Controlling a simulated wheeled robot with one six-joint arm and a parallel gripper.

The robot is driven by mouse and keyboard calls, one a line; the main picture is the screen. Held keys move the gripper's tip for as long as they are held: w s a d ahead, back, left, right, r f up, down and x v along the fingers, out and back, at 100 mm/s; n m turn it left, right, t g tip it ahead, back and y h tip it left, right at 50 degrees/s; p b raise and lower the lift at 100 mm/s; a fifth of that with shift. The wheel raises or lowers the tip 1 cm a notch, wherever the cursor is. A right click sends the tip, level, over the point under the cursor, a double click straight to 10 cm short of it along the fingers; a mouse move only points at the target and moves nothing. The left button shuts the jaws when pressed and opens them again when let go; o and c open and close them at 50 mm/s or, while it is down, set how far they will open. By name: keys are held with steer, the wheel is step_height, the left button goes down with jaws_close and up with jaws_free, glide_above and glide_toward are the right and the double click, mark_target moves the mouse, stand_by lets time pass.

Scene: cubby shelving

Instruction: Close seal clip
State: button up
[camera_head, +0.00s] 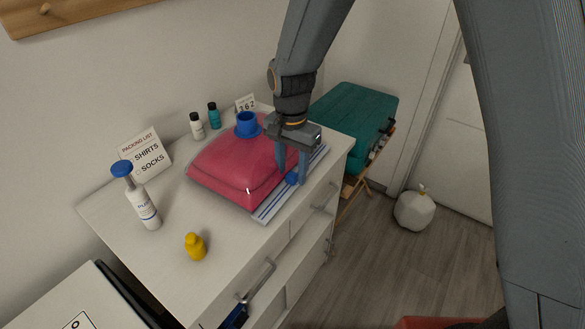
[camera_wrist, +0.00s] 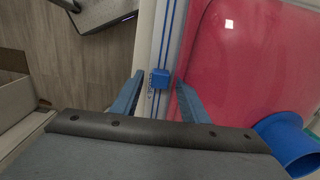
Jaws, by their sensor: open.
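The seal clip is a small blue block (camera_wrist: 160,79) on the blue-striped seal strip (camera_wrist: 172,30) of a red bag (camera_wrist: 245,70). The red bag (camera_head: 240,165) lies puffed up on the white dresser, with a blue round valve (camera_head: 247,124) on top. In the head view the blue clip (camera_head: 291,179) shows at the strip, beside my fingers. My gripper (camera_head: 293,176) is open and points down over the strip. In the wrist view its two blue fingers (camera_wrist: 158,98) stand on either side of the strip, with the clip between and slightly beyond them. I cannot tell whether they touch it.
A teal suitcase (camera_head: 355,118) sits on a rack behind. The dresser's front left top is mostly clear.

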steer(key=shift+c, duration=0.2)
jaws_close()
steer(key=b, duration=0.2)
glide_toward(321, 149)
step_height(321, 149, down, 5)
steer(key=shift+w+f, duration=0.1)
steer(key=shift+w, duration=0.05)
steer(key=shift+o, duration=0.2)
jaws_free()
step_height(321, 149, up, 8)
steer(key=b, duration=0.2)
steer(key=shift+f, duration=0.1)
